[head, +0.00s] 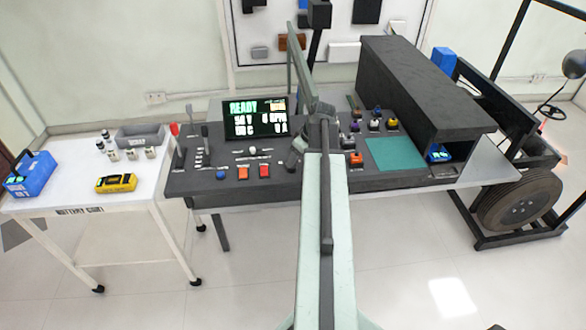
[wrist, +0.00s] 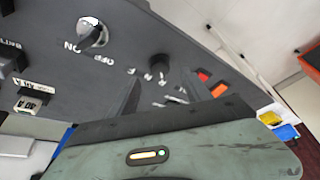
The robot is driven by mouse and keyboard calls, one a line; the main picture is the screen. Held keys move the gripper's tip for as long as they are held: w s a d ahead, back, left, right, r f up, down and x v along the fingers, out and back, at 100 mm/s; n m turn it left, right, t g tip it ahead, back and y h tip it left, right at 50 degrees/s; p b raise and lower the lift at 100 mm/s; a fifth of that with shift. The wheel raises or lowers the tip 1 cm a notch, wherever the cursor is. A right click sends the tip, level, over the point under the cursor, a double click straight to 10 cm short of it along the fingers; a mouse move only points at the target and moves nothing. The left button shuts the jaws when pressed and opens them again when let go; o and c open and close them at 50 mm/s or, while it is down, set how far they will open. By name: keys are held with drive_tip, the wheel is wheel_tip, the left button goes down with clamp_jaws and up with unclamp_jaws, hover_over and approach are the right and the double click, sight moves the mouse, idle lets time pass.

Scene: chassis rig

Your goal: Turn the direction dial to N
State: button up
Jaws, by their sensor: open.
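I cannot make out contact. In the head view my arm covers part of the console and my gripper is not clear.
A black housing (head: 425,80) rises at right. A white cart (head: 75,200) with a battery (head: 30,174) stands at left.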

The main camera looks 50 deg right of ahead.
drive_tip(key=b+x, duration=0.3)
drive_tip(key=x, duration=0.2)
drive_tip(key=shift+f+b, duration=0.1)
drive_tip(key=shift+b, duration=0.2)
clamp_jaws()
